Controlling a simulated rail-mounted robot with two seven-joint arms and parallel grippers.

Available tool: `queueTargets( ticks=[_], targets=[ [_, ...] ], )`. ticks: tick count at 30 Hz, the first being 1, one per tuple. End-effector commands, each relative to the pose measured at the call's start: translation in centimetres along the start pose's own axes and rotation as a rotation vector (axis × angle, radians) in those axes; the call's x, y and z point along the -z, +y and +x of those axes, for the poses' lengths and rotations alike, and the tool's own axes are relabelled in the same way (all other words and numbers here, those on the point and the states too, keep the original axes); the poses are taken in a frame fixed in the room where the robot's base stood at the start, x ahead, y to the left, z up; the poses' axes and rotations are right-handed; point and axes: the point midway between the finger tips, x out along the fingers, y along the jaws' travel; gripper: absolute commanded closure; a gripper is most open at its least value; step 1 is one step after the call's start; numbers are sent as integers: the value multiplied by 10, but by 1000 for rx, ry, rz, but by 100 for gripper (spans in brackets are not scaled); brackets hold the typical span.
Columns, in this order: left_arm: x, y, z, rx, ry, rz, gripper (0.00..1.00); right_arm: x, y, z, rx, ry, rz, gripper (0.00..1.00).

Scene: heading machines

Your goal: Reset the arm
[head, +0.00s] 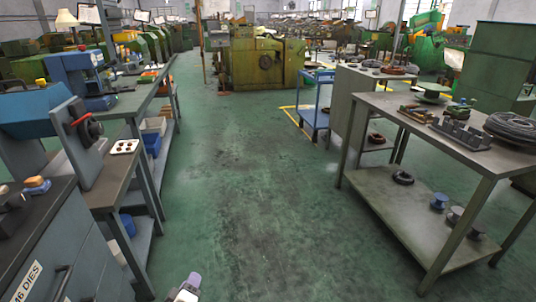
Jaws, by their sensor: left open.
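Part of my left gripper (187,288) shows at the bottom edge of the head view, left of centre, as a small pale piece with a purple-grey tip. It is over the green floor (250,190), holds nothing that I can see and touches nothing. Most of it and of the left arm is cut off by the picture's edge. My right gripper is not in view.
A grey workbench (420,125) with coils and tools stands on the right, a blue cart (315,112) beyond it. Benches with a blue machine (45,112) and a grey die cabinet (55,245) line the left. A green machine (260,62) stands ahead. The middle aisle is clear.

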Motion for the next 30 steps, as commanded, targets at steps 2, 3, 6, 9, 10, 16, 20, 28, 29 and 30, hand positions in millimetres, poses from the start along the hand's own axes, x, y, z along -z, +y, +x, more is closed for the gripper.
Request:
queueTargets(
  ticks=[2, 3, 6, 9, 10, 16, 20, 28, 29, 30],
  targets=[
    [2, 24, -7, -19, -112, 112, 59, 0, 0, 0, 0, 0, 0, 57],
    [2, 33, -13, -18, -171, 171, 59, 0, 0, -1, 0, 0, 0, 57],
    [2, 52, -37, 6, -314, 322, 59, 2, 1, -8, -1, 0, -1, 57],
    [6, 64, -72, 66, -447, 472, 59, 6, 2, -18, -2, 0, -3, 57],
    [8, 67, -85, 89, -485, 515, 59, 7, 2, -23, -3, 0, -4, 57],
    [30, 87, -193, 280, -665, 760, 59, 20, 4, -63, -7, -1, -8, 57],
    [49, 113, -264, 343, -674, 876, 59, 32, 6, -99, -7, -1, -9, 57],
    [42, 133, -369, 351, -824, 970, 59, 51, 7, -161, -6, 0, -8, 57],
    [40, 131, -378, 359, -852, 973, 59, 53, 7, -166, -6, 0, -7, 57],
    [38, 128, -390, 369, -886, 975, 59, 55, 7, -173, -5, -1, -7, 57]
  ],
)
